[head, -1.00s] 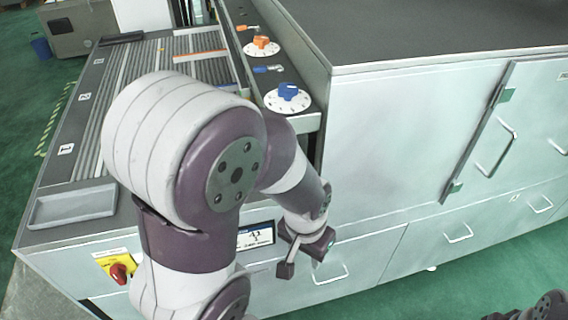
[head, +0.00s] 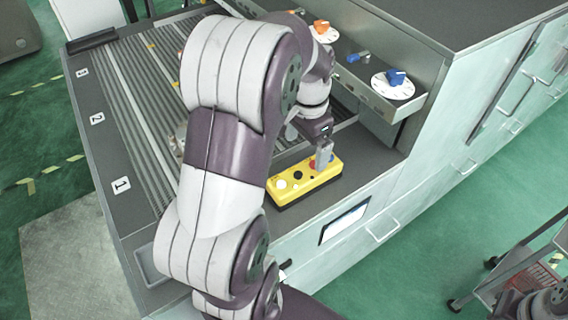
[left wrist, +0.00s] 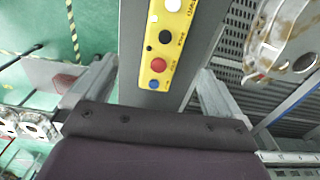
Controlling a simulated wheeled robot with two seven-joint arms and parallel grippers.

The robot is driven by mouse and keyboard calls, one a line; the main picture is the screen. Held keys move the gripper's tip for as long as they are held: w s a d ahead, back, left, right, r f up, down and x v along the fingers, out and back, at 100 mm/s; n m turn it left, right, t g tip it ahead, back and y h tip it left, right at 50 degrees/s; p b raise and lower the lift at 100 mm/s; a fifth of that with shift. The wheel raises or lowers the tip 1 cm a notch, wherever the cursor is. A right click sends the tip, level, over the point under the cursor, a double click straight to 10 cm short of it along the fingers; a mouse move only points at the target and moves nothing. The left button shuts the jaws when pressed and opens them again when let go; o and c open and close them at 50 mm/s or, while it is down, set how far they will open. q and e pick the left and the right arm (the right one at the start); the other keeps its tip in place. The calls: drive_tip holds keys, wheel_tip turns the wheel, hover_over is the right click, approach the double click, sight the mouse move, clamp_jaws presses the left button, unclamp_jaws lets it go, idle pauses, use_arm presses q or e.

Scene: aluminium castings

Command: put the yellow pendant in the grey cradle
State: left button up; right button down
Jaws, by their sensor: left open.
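The yellow pendant (head: 318,183), with several coloured buttons, lies on the grey ledge at the front of the machine. My left gripper (head: 325,155) is over the end of it with the red and blue buttons. In the left wrist view the pendant (left wrist: 172,40) runs between the two open fingers of the left gripper (left wrist: 158,72), with a gap on both sides. The grey cradle (head: 146,266), a shallow tray on the ledge's near left corner, is partly hidden by my left arm. My right gripper is not seen.
Ribbed roller lanes (head: 140,80) run behind the ledge. A metal casting (left wrist: 285,35) shows in the left wrist view. A cart (head: 500,275) is at the lower right.

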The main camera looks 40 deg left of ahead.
sight(306, 171)
use_arm(q)
drive_tip(key=f, duration=0.1)
drive_tip(key=b, duration=0.1)
drive_tip(key=w+f+b, duration=0.1)
drive_tip(key=shift+a+f, duration=0.35)
drive_tip(key=shift+w+d+f+p, duration=0.1)
drive_tip(key=shift+d+f+p, duration=0.3)
drive_tip(key=shift+p, duration=0.3)
drive_tip(key=f, duration=0.1)
drive_tip(key=f+p, duration=0.1)
drive_tip(key=f, duration=0.1)
drive_tip(key=f+p, duration=0.1)
drive_tip(key=f, duration=0.1)
drive_tip(key=shift+a, duration=0.35)
wheel_tip(306, 171, down, 3)
drive_tip(key=shift+d+r+p, duration=0.1)
drive_tip(key=shift+p, duration=0.35)
drive_tip(key=shift+w+d+f, duration=0.1)
drive_tip(key=shift+w+f, duration=0.1)
drive_tip(key=shift+s, duration=0.2)
drive_tip(key=c, duration=1.5)
drive_tip(key=shift+w+r, duration=0.1)
drive_tip(key=shift+w, duration=0.05)
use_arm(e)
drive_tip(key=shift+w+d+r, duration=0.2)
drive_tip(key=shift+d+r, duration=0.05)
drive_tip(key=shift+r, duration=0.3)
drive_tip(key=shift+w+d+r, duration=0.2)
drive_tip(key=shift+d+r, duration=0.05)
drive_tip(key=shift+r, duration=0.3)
